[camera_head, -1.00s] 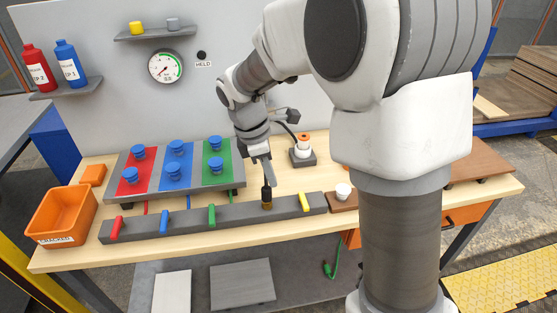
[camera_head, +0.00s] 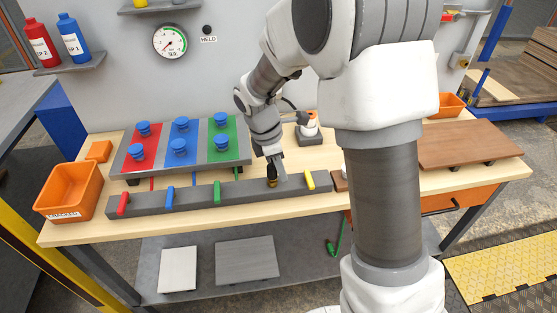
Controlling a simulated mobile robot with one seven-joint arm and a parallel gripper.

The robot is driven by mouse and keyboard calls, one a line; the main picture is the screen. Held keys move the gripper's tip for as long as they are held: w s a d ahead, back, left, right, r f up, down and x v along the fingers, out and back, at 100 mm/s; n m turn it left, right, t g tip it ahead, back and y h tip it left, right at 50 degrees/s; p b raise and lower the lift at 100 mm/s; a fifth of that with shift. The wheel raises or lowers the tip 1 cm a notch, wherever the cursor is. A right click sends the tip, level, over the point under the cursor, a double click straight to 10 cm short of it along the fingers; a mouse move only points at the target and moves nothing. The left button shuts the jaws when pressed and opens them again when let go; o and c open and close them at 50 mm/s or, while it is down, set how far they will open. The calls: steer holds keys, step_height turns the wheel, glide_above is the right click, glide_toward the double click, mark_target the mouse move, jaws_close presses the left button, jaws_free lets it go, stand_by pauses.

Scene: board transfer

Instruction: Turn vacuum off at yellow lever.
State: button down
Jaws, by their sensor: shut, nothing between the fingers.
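The yellow lever (camera_head: 310,180) stands at the right end of the grey valve bar (camera_head: 245,191) along the front of the bench. My gripper (camera_head: 272,183) is shut and empty, pointing down at the bar to the left of the yellow lever, between it and the green lever (camera_head: 217,192). A small brass-coloured part sits at the fingertips; I cannot tell whether they touch it. The blue lever (camera_head: 169,198) and red lever (camera_head: 123,204) are further left on the bar. The round gauge (camera_head: 170,41) is on the back panel, beside a black "HELD" indicator (camera_head: 208,30).
Red, blue and green plates with blue suction cups (camera_head: 180,146) lie behind the bar. An orange bin (camera_head: 69,192) stands at the left end. A white and orange device (camera_head: 309,127) stands behind my gripper. A brown board (camera_head: 465,147) lies at the right. My arm hides part of the bench.

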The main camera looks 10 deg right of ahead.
mark_target(309, 179)
steer(key=shift+x, duration=1.2)
steer(key=d, duration=0.3)
steer(key=shift+d+f, duration=0.1)
steer(key=shift+f, duration=0.1)
steer(key=shift+d, duration=0.45)
